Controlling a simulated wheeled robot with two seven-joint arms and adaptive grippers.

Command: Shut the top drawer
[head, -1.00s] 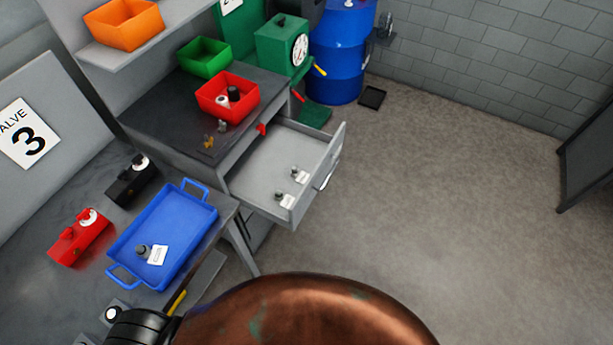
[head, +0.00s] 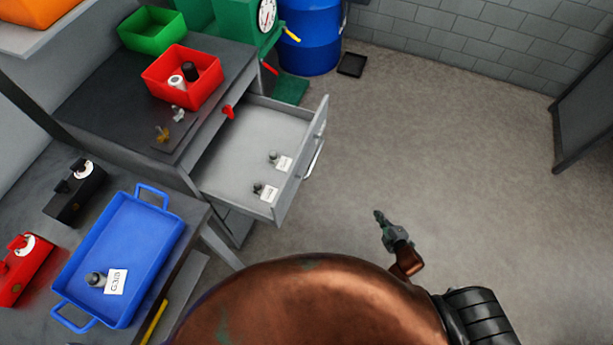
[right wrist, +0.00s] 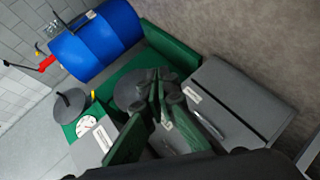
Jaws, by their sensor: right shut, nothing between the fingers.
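The top drawer (head: 235,158) is pulled out of the grey cabinet under the dark worktop, on the left of the head view. Its front faces right and carries a bar handle (head: 314,160). Inside lie two small dark parts (head: 272,157) (head: 258,187) with white tags. My right gripper (head: 379,214) is shut and empty over the floor, to the right of the drawer front and apart from it. In the right wrist view its fingers (right wrist: 160,98) are together; a grey box-like front with a handle (right wrist: 208,124) shows beyond them. My left gripper is not in view.
A red bin (head: 182,92) and a green bin (head: 152,38) stand on the worktop. A blue tray (head: 150,240) lies on the nearer bench. A blue barrel (head: 309,40) and a black floor tray (head: 352,65) are behind. The floor right of the drawer is clear.

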